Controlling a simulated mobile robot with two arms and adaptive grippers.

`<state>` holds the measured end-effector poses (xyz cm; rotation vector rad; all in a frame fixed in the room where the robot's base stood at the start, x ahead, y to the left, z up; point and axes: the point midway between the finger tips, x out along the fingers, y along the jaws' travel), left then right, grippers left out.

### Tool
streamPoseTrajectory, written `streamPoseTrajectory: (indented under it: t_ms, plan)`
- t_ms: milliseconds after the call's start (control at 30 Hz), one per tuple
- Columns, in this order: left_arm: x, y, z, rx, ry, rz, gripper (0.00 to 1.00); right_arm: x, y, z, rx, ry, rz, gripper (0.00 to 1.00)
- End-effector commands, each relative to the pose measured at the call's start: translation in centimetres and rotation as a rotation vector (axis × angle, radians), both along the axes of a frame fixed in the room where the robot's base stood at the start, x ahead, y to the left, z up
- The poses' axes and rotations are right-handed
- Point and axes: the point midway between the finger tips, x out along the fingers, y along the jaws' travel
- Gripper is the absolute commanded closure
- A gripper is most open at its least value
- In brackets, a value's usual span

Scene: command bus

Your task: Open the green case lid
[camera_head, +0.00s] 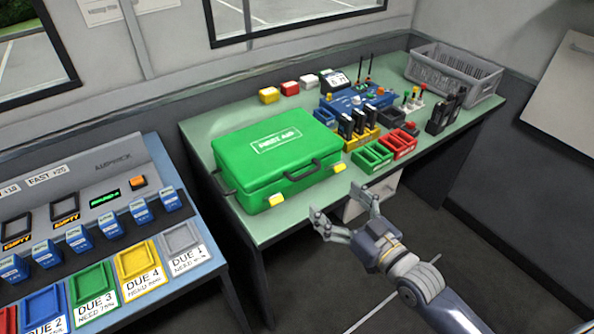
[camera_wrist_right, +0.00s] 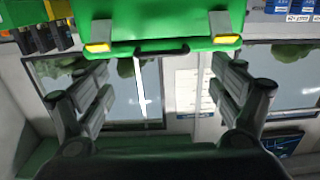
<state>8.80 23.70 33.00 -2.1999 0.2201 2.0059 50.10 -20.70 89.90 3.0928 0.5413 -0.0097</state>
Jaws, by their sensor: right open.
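The green first aid case (camera_head: 240,165) lies flat on the left part of the green table, its lid (camera_head: 262,135) shut. Its front has a dark handle (camera_head: 302,172) between two yellow latches (camera_head: 277,200) (camera_head: 339,167). My right gripper (camera_head: 338,204) is in front of the case, past the table's front edge, open and empty, apart from the case. The right wrist view shows the case (camera_wrist_right: 155,22) at the top, with the handle (camera_wrist_right: 160,50) ahead between my open fingers (camera_wrist_right: 160,78). My left gripper is not in view.
Red and green trays (camera_head: 397,142) and blue-black radios stand right of the case. A grey crate (camera_head: 455,75) is at the far right corner. Small coloured boxes (camera_head: 290,88) sit behind. A console (camera_head: 100,210) with blue blocks and coloured bins stands at left.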

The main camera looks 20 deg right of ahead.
Motion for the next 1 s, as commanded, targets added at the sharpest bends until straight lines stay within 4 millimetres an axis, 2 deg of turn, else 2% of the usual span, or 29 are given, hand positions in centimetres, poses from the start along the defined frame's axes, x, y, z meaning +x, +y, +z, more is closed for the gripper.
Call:
streamPoseTrajectory:
  t_ms: [267,733,1000]
  plan:
    - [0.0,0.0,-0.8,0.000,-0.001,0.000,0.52,2.0,0.9,0.3,0.005,-0.010,0.003,0.13]
    - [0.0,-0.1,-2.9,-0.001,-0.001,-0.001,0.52,8.5,3.2,0.2,0.004,-0.007,0.001,0.13]
    - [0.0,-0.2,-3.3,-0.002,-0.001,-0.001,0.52,10.0,3.7,0.3,0.002,-0.006,0.002,0.13]
